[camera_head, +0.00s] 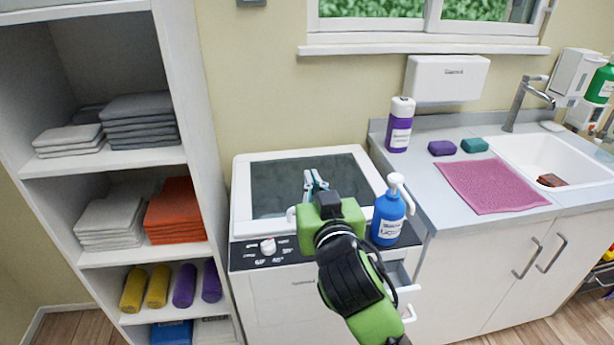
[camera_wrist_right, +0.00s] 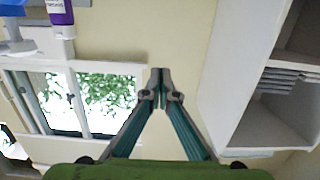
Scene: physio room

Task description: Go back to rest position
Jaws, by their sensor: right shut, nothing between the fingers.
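My right gripper (camera_head: 316,182) reaches over the white cabinet unit with a dark glass lid (camera_head: 245,166) in the head view. Its green body covers part of the lid and the front panel. In the right wrist view its two fingers (camera_wrist_right: 160,75) meet at the tips, with nothing between them. The wrist view faces the wall, the window and the shelf. My left gripper does not show in either view.
A blue pump bottle (camera_head: 388,218) stands right beside my right gripper. A shelf unit (camera_head: 180,60) with towels and rolls stands at left.

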